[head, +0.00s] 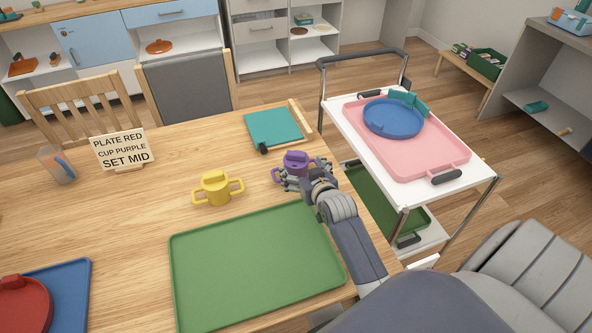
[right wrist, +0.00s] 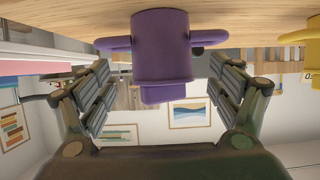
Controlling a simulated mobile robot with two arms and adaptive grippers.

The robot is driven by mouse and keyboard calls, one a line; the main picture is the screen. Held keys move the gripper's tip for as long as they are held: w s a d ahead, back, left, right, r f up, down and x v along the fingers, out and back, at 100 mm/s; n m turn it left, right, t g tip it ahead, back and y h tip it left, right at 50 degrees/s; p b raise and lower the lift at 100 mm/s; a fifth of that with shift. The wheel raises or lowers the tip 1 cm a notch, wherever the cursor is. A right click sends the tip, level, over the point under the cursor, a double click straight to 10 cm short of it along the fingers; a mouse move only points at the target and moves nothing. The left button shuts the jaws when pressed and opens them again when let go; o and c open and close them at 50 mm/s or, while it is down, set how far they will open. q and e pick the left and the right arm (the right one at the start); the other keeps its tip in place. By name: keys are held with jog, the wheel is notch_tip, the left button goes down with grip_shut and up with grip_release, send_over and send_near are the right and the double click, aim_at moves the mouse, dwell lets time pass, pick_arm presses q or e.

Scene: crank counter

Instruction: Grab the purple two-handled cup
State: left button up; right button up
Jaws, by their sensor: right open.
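The purple two-handled cup (head: 296,162) stands on the wooden table near its right edge. In the right wrist view the cup (right wrist: 163,52) appears upside down, with a handle out to each side, between and ahead of the open fingers. My right gripper (head: 291,181) is open at the near side of the cup and hides its lower part in the head view. In the right wrist view the gripper (right wrist: 160,95) has a finger on each side, with a gap between fingers and cup. My left gripper is not in view.
A yellow two-handled cup (head: 217,188) stands left of the purple one. A green tray (head: 250,265) lies in front, and a teal board (head: 275,126) lies behind. A sign (head: 123,148) stands at the left. A white cart (head: 465,185) with a pink tray (head: 425,155) stands right of the table.

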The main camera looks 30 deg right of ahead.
jog(key=x, duration=0.4)
jog(key=shift+w+f, duration=0.2)
jog(key=shift+w, duration=0.05)
jog(key=shift+w+f, duration=0.1)
jog(key=shift+w, duration=0.1)
jog(key=c, duration=0.8)
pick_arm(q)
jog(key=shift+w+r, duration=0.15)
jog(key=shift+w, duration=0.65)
pick_arm(e)
jog(key=c, duration=0.7)
